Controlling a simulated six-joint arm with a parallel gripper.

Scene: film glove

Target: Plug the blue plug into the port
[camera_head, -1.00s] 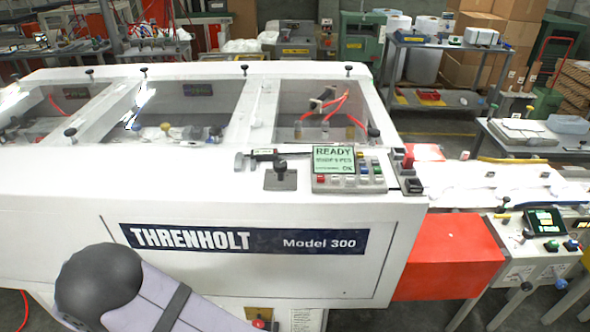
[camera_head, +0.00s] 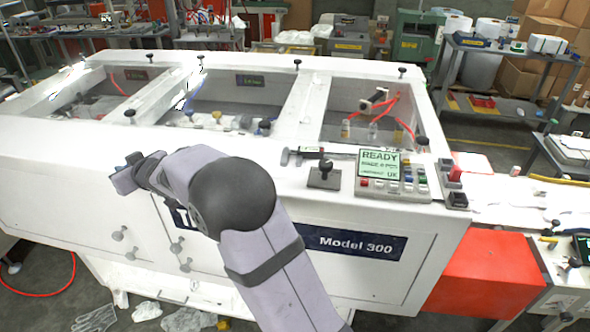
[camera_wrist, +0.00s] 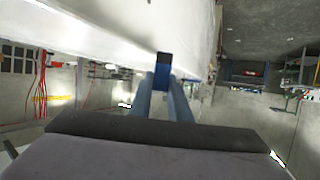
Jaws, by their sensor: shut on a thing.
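The blue plug (camera_wrist: 162,72) shows in the wrist view as a small blue block with a dark top end. My gripper (camera_wrist: 161,84) is shut on it, with the plug between the two fingertips. In the head view my gripper (camera_head: 124,178) is at the left, in front of the long white machine (camera_head: 60,150). The plug is too small to make out clearly there. I cannot pick out the port in either view.
The machine has open windows on top, black knobs along its edges and a control panel (camera_head: 393,172) at right. A red block (camera_head: 480,272) adjoins its right end. Gloves (camera_head: 95,318) lie on the floor below. A red cable (camera_head: 40,293) lies on the floor at left.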

